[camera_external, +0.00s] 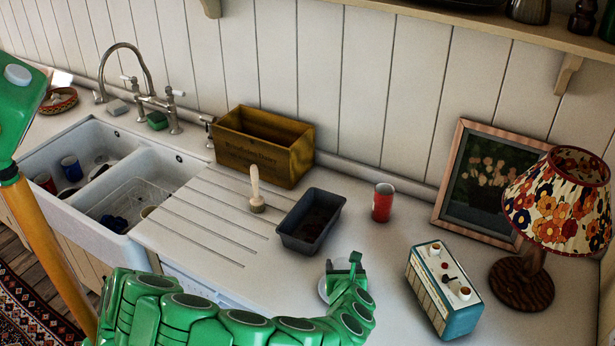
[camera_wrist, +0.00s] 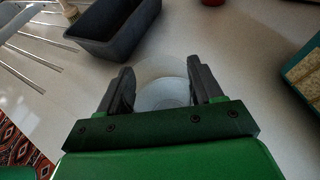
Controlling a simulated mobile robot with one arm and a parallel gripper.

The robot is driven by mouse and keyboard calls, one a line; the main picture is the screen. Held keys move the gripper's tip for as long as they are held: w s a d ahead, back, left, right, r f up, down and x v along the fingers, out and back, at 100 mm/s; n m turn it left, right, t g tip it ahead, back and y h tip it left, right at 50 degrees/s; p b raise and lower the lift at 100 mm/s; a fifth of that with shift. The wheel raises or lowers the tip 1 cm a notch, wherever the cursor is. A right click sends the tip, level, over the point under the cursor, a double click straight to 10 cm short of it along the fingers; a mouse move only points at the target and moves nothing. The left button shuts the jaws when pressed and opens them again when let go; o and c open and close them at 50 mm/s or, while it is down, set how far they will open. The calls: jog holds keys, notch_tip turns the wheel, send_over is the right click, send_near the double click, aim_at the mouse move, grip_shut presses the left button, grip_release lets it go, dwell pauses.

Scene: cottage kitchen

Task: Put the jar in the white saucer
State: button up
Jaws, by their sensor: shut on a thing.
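My gripper (camera_external: 343,268) is over the counter, just right of the dark loaf tin. In the wrist view its two fingers (camera_wrist: 162,78) are closed on a pale, see-through round thing, which I take to be the jar (camera_wrist: 164,92). The white saucer (camera_external: 323,290) shows as a pale edge beside and below my gripper in the external view; my gripper and arm hide most of it. The jar cannot be made out clearly in the external view. I cannot tell whether the jar touches the saucer.
The dark loaf tin (camera_external: 299,238) is close on the left, with a brush (camera_external: 256,192) beyond it. A blue and cream radio (camera_external: 441,290) stands to the right, near a flowered lamp (camera_external: 555,205). A wooden box (camera_external: 250,158) is further back.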

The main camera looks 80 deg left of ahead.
jog(key=o, duration=1.1)
jog(key=shift+r, duration=0.1)
